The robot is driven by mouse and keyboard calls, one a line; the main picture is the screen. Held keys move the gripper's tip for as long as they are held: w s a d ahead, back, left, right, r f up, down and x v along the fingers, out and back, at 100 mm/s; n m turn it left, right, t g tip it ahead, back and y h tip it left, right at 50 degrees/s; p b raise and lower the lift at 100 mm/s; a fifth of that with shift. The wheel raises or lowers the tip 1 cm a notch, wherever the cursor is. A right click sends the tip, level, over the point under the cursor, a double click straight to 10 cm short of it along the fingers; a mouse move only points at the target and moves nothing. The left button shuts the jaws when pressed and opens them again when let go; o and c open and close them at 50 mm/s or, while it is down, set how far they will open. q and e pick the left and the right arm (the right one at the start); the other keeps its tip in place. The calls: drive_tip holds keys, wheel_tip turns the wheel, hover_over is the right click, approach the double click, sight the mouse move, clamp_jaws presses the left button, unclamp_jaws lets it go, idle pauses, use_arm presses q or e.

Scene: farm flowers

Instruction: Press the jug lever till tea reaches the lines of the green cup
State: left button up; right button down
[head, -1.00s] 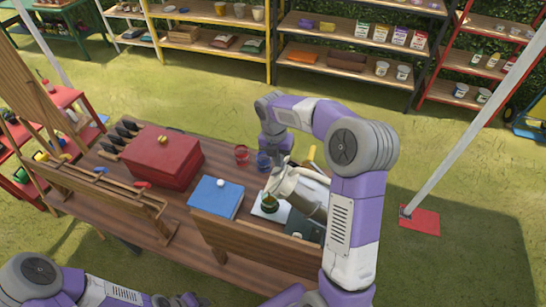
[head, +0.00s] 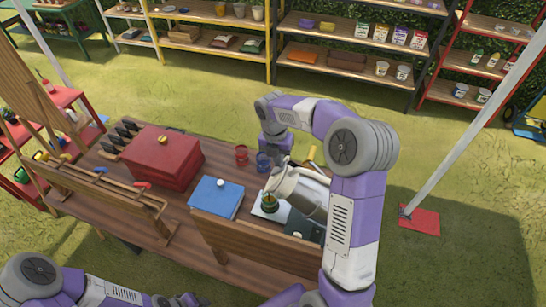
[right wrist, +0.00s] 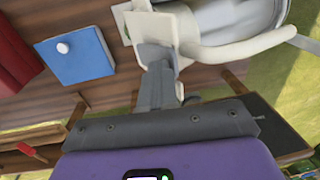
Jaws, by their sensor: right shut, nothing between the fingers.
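The grey metal jug (head: 302,188) with a pale handle stands at the right end of the table, partly behind my right arm. It also shows at the top of the right wrist view (right wrist: 225,18), with its handle (right wrist: 245,50) towards the hand. The green cup (head: 270,203) is on a white mat just left of the jug; I cannot read its tea level. My right gripper (right wrist: 157,65) is shut and empty, close beside the jug's handle; contact is unclear. Its fingertips are hard to make out in the head view. My left gripper (head: 186,299) is at the bottom edge, its jaws unclear.
A blue box (head: 216,197) and a red box (head: 162,157) stand left of the cup. Red (head: 241,155) and blue (head: 263,161) cups stand behind it. A wooden rack (head: 250,243) runs along the near edge.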

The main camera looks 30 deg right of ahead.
drive_tip(key=shift+w, duration=0.1)
idle(0.8)
drive_tip(key=shift+w+a+p, duration=0.15)
drive_tip(key=shift+a+p, duration=0.05)
drive_tip(key=shift+p, duration=0.1)
drive_tip(key=shift+w+a, duration=0.3)
drive_tip(key=shift+w, duration=0.05)
drive_tip(key=shift+r+p, duration=0.1)
drive_tip(key=shift+p, duration=0.2)
drive_tip(key=shift+w+a+r+p, duration=0.15)
drive_tip(key=shift+w+a+p, duration=0.05)
drive_tip(key=shift+p, duration=0.1)
drive_tip(key=w+a+r+p, duration=0.1)
drive_tip(key=w+r, duration=0.1)
drive_tip(key=r, duration=0.3)
drive_tip(key=w+a+r+p, duration=0.1)
drive_tip(key=a+r, duration=0.1)
drive_tip(key=r, duration=0.4)
drive_tip(key=shift+w, duration=0.4)
drive_tip(key=shift+a, duration=0.1)
